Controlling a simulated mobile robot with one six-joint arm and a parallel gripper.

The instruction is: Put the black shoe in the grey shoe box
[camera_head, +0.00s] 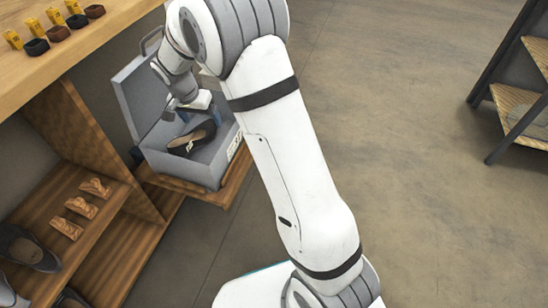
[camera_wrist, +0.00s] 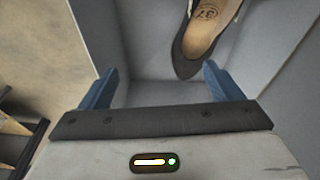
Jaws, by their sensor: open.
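The black shoe (camera_head: 193,138) lies inside the open grey shoe box (camera_head: 205,170), its tan insole facing up, in the head view. In the wrist view the shoe (camera_wrist: 207,35) shows a tan insole with a printed mark, and one rounded end points toward my gripper. The box's grey inner wall (camera_wrist: 275,50) surrounds it there. My gripper (camera_wrist: 158,85) is open, its two blue fingers apart with nothing held between them. In the head view my gripper (camera_head: 180,110) is over the box, at the lid side, just beyond the shoe.
The box stands on a wooden shelf (camera_head: 215,193) with its lid (camera_head: 137,90) raised. Wooden shoe trees (camera_head: 80,207) and another dark shoe (camera_head: 28,247) lie on the left shelf. Yellow and dark small items (camera_head: 60,33) are on the upper top. Open floor (camera_head: 420,190) is at right.

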